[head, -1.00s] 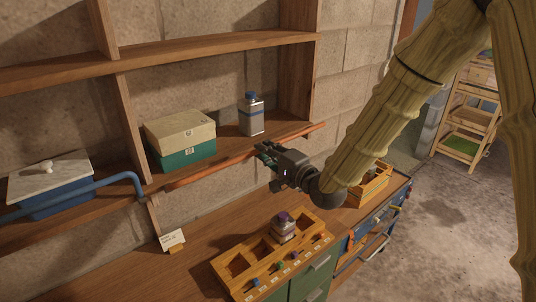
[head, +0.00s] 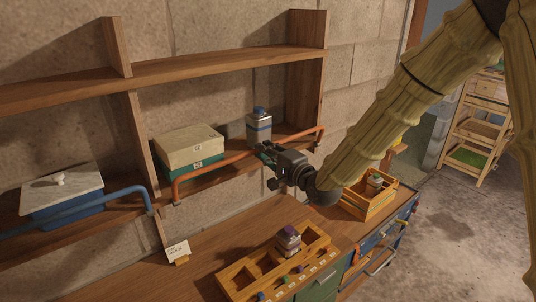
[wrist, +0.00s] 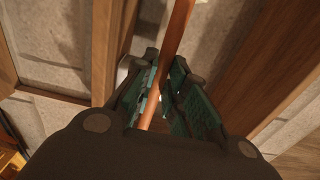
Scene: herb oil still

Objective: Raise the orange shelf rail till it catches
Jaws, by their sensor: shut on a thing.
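The orange shelf rail (head: 222,163) runs along the front of the right shelf bay in the head view, with bent ends at left and right. It stands raised above the shelf's front edge and crosses in front of the box and the bottle. My gripper (head: 268,154) is shut around the rail right of its middle. In the wrist view the rail (wrist: 176,40) passes between the green-padded fingers (wrist: 163,98). Whether the rail's ends have caught cannot be told.
A cream and green box (head: 188,150) and a blue-capped bottle (head: 259,126) stand behind the rail. A blue rail (head: 95,199) fronts the left bay. Below are a wooden rack (head: 272,268) with a jar (head: 288,241), a small card (head: 178,251) and a crate (head: 368,203).

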